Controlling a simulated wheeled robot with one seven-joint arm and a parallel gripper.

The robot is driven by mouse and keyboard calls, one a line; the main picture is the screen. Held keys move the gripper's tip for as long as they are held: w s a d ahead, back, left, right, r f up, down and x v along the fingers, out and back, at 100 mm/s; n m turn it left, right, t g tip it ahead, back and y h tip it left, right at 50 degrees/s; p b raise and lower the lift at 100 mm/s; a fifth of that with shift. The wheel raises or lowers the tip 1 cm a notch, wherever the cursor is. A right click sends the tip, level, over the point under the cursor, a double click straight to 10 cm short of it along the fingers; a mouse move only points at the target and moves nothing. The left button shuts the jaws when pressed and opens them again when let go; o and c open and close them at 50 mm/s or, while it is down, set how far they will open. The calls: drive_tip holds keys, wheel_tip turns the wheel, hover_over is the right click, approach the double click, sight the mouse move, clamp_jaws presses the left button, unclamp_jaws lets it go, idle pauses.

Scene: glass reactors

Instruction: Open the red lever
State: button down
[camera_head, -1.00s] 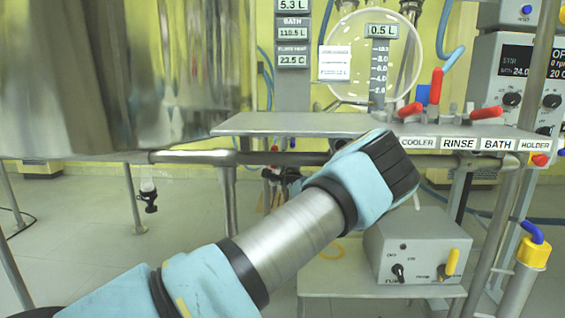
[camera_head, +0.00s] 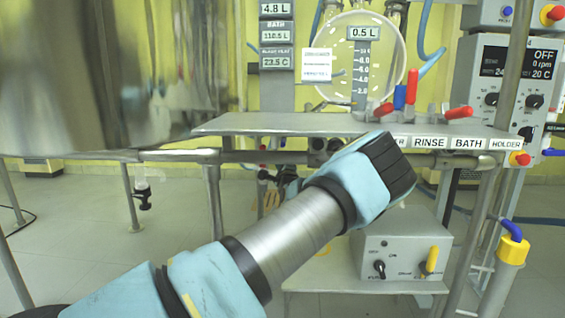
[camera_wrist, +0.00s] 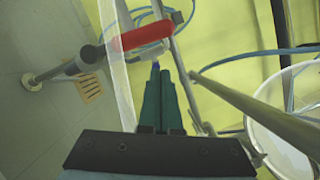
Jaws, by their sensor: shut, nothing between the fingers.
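In the head view several valve handles stand on the shelf: an upright red lever (camera_head: 412,84), a red lever lying to the left (camera_head: 382,110), a red lever lying to the right (camera_head: 459,113) and a blue handle (camera_head: 399,96). In the wrist view a red lever (camera_wrist: 145,35) lies across the picture just beyond my gripper (camera_wrist: 158,72). I cannot tell which head-view lever it is, nor whether the fingertips touch it. The dark green fingers are shut with nothing between them. In the head view my wrist hides the fingers.
The shelf (camera_head: 275,123) carries the labels RINSE, BATH and HOLDER on its front; another label is partly covered by my wrist. A grey control box (camera_head: 405,255) stands below. A large metal vessel (camera_head: 100,70) fills the upper left. A pole (camera_wrist: 245,100) crosses the wrist view's right side.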

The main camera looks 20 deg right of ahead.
drive_tip(key=s+a+p, duration=0.1)
drive_tip(key=s+p, duration=0.1)
drive_tip(key=s, duration=0.8)
